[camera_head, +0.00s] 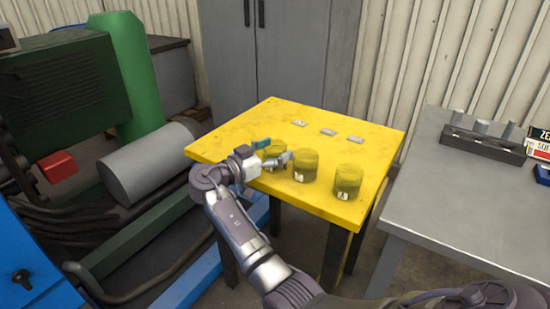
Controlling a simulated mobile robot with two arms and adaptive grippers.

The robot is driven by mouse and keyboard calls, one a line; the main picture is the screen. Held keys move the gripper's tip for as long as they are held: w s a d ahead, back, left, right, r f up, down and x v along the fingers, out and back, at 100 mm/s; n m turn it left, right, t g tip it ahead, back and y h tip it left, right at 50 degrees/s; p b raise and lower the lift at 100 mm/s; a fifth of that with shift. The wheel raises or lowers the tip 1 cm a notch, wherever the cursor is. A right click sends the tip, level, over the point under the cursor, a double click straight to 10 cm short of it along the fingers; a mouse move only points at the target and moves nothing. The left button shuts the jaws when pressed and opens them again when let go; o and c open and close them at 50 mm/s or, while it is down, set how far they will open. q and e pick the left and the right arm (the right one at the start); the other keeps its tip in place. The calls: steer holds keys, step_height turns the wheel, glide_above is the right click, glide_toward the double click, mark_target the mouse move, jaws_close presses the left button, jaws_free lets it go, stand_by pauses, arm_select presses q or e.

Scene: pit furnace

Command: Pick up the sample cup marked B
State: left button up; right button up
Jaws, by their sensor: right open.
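Three yellowish see-through sample cups stand in a row on the yellow table (230,137). The left cup (276,150) is partly hidden by my right gripper. The middle cup (306,165) and the right cup (348,180) each carry a small white label low on the front. The letters are too small to read surely, and the left cup's label is hidden. My right gripper (274,152) is open at the left cup, its fingers low over the table. I cannot tell whether they touch the cup. My left gripper is not in view.
Several small grey plates (328,132) lie on the table's far half. A grey table (450,180) on the right bears a dark rack (483,145) with metal cylinders. Green machinery (60,95) stands at left, and a grey cabinet (290,50) stands behind the yellow table.

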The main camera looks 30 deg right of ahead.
steer(key=c, duration=0.9)
